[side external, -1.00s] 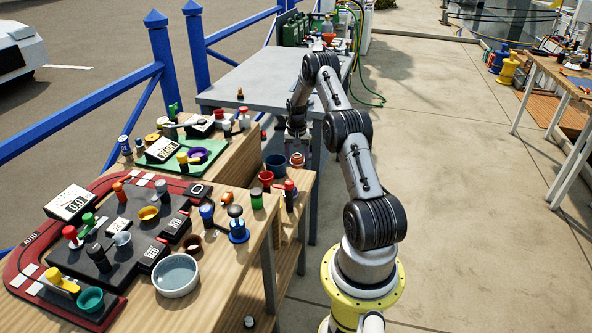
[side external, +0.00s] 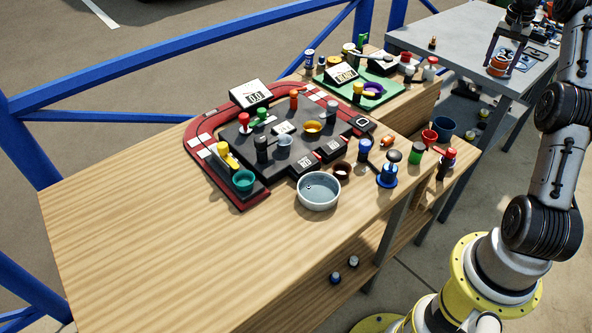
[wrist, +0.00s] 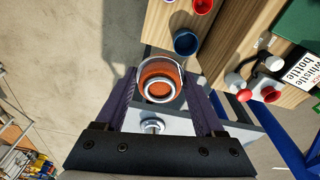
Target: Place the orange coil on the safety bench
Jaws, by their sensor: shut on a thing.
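The orange coil (wrist: 160,69), a round ringed piece with a pale inner ring, is between my gripper's fingers (wrist: 160,82) in the wrist view. My gripper (side external: 502,60) is shut on it and points down. In the side view the orange coil (side external: 498,68) appears against the near right part of a grey bench (side external: 435,40). I cannot tell whether it touches the top or hangs above it. No label shows which surface is the safety bench.
A wooden bench (side external: 150,230) holds a console, a white bowl (side external: 318,190) and several bottles and knobs. A red cup (side external: 429,137) and a blue cup (side external: 444,128) stand at its right. Blue railings (side external: 160,85) run behind.

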